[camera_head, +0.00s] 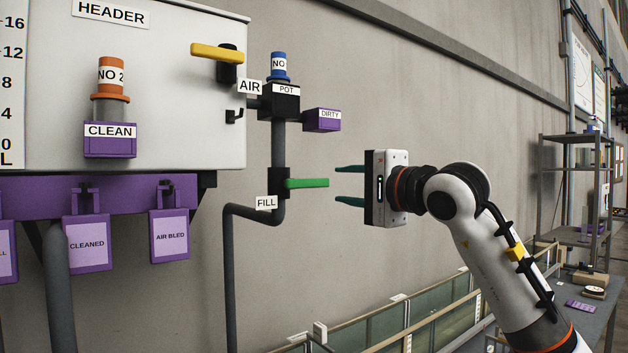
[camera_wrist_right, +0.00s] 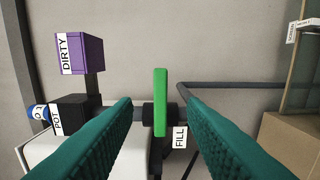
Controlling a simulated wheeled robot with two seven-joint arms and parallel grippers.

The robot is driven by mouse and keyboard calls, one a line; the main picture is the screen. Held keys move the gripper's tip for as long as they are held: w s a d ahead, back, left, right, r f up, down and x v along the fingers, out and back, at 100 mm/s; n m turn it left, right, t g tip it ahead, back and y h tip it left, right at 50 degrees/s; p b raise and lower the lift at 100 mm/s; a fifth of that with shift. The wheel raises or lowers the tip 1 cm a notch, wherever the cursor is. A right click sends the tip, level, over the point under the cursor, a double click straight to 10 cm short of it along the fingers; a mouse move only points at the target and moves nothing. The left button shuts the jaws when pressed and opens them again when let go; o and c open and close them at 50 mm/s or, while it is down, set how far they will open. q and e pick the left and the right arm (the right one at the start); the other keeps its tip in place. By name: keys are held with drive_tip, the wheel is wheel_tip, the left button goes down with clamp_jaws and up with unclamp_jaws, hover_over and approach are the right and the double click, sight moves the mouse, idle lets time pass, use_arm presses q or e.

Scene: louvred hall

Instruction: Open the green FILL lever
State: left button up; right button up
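The green FILL lever (camera_head: 307,183) sticks out level to the right from a black valve body (camera_head: 279,183) on the grey pipe, above the white FILL label (camera_head: 266,203). My left gripper is not in view.
Above the lever are the POT block (camera_head: 279,101) and the purple DIRTY box (camera_head: 322,120). The white HEADER tank (camera_head: 150,95) with a yellow lever (camera_head: 217,53) is at left. Purple tags (camera_head: 170,236) hang below it.

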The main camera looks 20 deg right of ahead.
sight(318, 184)
drive_tip(key=p+x, duration=0.4)
drive_tip(key=x, duration=0.3)
drive_tip(key=shift+w+a+r, duration=0.1)
drive_tip(key=shift+a+r, duration=0.05)
drive_tip(key=shift+f+b, duration=0.25)
drive_tip(key=shift+b, duration=0.1)
drive_tip(key=shift+w+a+r+p, duration=0.15)
drive_tip(key=shift+w+p, duration=0.3)
drive_tip(key=shift+w+a, duration=0.1)
drive_tip(key=shift+w, duration=0.2)
drive_tip(key=shift+c, duration=0.4)
clamp_jaws()
